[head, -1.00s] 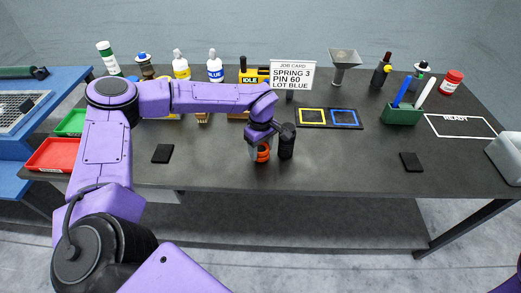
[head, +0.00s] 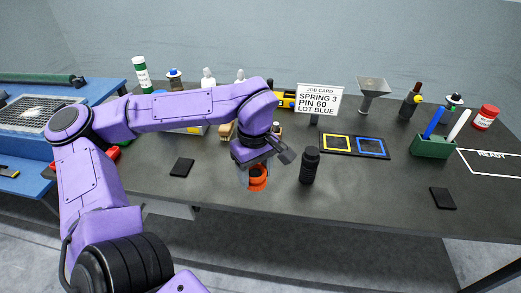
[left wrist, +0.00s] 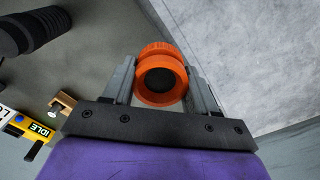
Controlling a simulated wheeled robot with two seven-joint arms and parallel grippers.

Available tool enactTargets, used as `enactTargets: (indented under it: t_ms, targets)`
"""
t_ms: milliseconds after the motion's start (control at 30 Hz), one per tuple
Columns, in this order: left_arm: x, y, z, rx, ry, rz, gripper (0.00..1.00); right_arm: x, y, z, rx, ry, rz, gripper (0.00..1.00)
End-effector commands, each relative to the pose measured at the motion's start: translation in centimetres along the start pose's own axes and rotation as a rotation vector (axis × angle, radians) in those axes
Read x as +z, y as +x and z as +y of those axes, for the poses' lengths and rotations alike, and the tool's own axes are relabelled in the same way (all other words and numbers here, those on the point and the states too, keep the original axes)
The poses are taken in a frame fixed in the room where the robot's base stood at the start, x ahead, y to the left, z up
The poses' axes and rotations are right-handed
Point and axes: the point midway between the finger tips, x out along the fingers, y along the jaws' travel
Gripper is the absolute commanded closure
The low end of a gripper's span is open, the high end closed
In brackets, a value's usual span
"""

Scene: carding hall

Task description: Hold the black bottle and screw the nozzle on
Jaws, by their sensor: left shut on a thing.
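The black bottle (head: 310,165) stands upright on the dark table near its front edge, and its ribbed dark side shows in the left wrist view (left wrist: 38,22). My left gripper (head: 256,178) is to the left of the bottle, apart from it. It is shut on a round orange piece (head: 259,180), which looks like the nozzle. In the left wrist view the orange nozzle (left wrist: 160,47) sits between the two grey fingers, with its dark centre facing the camera. Its height above the table is hard to tell. My right gripper is not in view.
Black pads lie left (head: 182,167) and right (head: 442,198). Behind are a job card (head: 319,98), a tray with yellow and blue squares (head: 355,154), and a green holder (head: 432,147). Bottles stand along the back. Table around the black bottle is clear.

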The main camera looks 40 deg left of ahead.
Motion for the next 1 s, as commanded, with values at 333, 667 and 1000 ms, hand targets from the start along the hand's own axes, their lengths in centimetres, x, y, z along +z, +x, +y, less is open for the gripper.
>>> enactTargets:
  t_ms: [333,667,1000]
  targets:
    - [0.1,0.1,0.2,-0.003,0.022,0.003,0.71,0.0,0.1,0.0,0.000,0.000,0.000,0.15]
    - [3.3,4.8,7.4,-0.029,0.765,0.019,0.71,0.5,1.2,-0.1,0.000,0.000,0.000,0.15]
    - [8.0,8.9,12.4,-0.001,1.331,0.000,0.71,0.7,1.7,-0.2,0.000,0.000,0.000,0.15]
